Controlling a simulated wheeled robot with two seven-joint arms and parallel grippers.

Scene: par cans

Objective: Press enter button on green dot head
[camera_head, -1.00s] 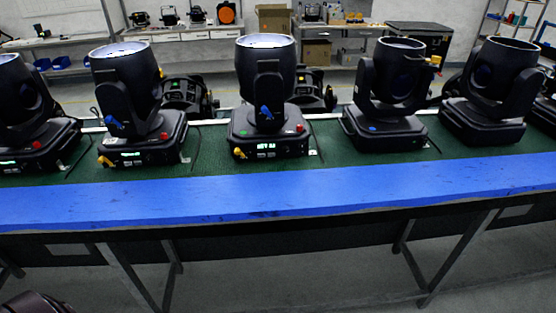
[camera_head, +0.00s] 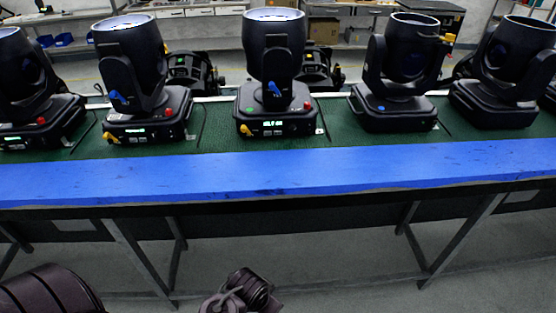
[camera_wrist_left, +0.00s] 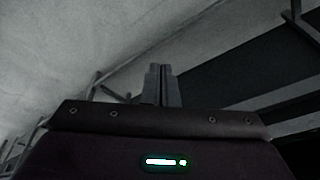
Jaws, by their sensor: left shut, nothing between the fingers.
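The head with the green dot (camera_head: 250,109) is the black moving-head light (camera_head: 273,55) in the middle of the row in the head view. Its base faces me, with a lit display (camera_head: 272,123) on the front, a red dot at right and a blue lever above. Individual buttons beside the display are too small to tell apart. In the left wrist view my left gripper (camera_wrist_left: 162,72) has its fingers together and empty, away from the lights, against grey floor and dark table framing. My right gripper is not in view.
More black lights stand on both sides, including one with a red dot (camera_head: 169,111) and one with a blue dot (camera_head: 381,108). They stand on a green belt (camera_head: 225,143) behind a blue front rail (camera_head: 300,175). The floor in front is open.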

